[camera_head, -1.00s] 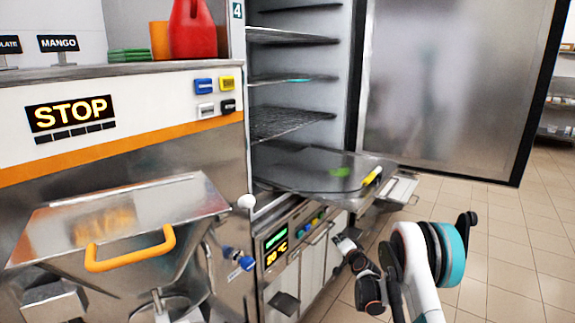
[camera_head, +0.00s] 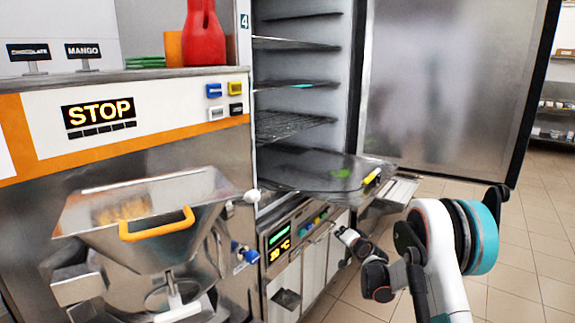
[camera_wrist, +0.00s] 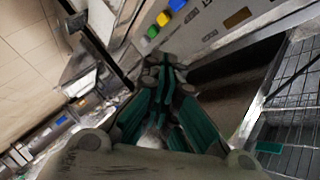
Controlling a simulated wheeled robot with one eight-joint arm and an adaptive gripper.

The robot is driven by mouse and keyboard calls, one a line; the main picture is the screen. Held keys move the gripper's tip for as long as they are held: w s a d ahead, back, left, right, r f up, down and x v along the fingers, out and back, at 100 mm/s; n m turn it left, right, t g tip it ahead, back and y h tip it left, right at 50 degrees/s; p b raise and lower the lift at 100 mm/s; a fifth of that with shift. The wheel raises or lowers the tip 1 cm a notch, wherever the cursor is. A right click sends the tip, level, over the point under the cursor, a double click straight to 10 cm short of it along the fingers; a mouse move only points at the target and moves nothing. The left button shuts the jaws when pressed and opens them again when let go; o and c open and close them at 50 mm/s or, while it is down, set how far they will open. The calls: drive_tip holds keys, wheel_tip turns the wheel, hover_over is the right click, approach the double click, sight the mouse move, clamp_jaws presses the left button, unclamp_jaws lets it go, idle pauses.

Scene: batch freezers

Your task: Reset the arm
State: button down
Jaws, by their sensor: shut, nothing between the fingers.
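My gripper (camera_wrist: 167,75) is seen from behind in the wrist view. Its dark linkage fingers with green pads come together at the tips, shut with nothing between them. In the head view my white, black and teal arm is folded at the lower right, in front of the freezer's lower front. The small dark end of the arm points left toward the cabinet drawers; its fingers cannot be made out there.
An open freezer cabinet (camera_head: 296,75) has wire shelves and a pulled-out tray (camera_head: 315,178). Its large door (camera_head: 440,95) stands open at the right. A batch freezer with a STOP panel (camera_head: 98,115) and steel hopper (camera_head: 150,205) fills the left. Tiled floor (camera_head: 515,255) is clear at the right.

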drive_tip(key=s+a+r+n+g, duration=0.3)
drive_tip(key=s+r+n+g, duration=0.15)
drive_tip(key=s+r, duration=1.75)
drive_tip(key=s+d+f+n+g+h, duration=0.1)
drive_tip(key=s+f+n, duration=0.1)
drive_tip(key=s, duration=1.5)
drive_tip(key=s+d+f+n+g+h, duration=0.1)
drive_tip(key=s+f+h, duration=0.1)
drive_tip(key=s, duration=1.6)
drive_tip(key=shift+s+d+f+n+g, duration=0.3)
drive_tip(key=shift+s+f+n+g, duration=0.05)
drive_tip(key=shift+f, duration=0.05)
idle(1.9)
